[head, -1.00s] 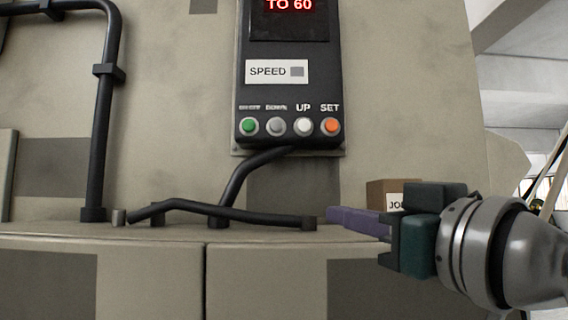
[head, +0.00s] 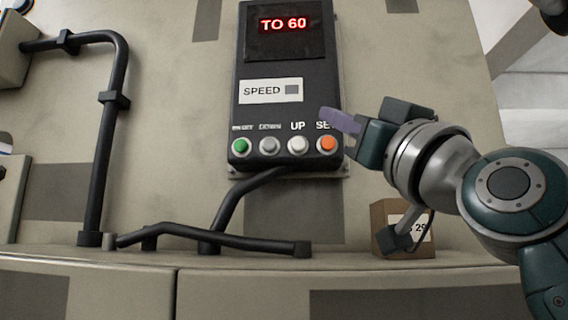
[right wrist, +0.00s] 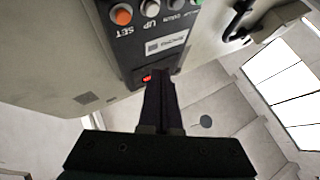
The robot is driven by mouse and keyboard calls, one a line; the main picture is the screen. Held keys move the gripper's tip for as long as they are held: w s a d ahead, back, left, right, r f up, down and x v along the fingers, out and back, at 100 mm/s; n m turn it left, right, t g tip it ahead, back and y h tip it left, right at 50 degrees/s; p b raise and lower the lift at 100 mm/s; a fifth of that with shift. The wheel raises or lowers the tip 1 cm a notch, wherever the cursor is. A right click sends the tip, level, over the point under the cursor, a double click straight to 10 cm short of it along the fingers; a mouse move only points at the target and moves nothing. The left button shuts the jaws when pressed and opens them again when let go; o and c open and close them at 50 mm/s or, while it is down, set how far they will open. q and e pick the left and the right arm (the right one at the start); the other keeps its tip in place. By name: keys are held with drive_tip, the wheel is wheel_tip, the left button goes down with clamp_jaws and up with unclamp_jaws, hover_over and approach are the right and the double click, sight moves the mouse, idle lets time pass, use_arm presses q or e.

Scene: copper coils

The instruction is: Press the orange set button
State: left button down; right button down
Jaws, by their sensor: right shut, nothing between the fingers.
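The orange set button (head: 326,145) is the rightmost of a row of buttons on the black control box (head: 240,100). It also shows in the right wrist view (right wrist: 122,15), near the top left. My right gripper (head: 326,114) is shut and empty. In the head view its purple fingertips overlap the end of the SET label, just above the orange button. I cannot tell how far the tips are from the panel. My left gripper is out of view.
The display (head: 284,24) reads TO 60. Green (head: 240,146), grey (head: 269,146) and white (head: 298,145) buttons sit left of the orange one. A brown box (head: 384,232) stands on the ledge below my right arm. Black pipes (head: 97,180) run along the left.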

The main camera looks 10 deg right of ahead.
sight(327, 143)
drive_tip(key=w+d+b, duration=0.2)
drive_tip(key=w+b, duration=0.2)
drive_tip(key=w, duration=0.4)
drive_tip(key=shift+d+b, duration=0.2)
drive_tip(key=shift+b, duration=0.1)
idle(0.6)
idle(0.8)
idle(0.3)
drive_tip(key=shift+w+d+b, duration=0.1)
drive_tip(key=shift+w+b, duration=0.3)
drive_tip(key=shift+b, duration=0.05)
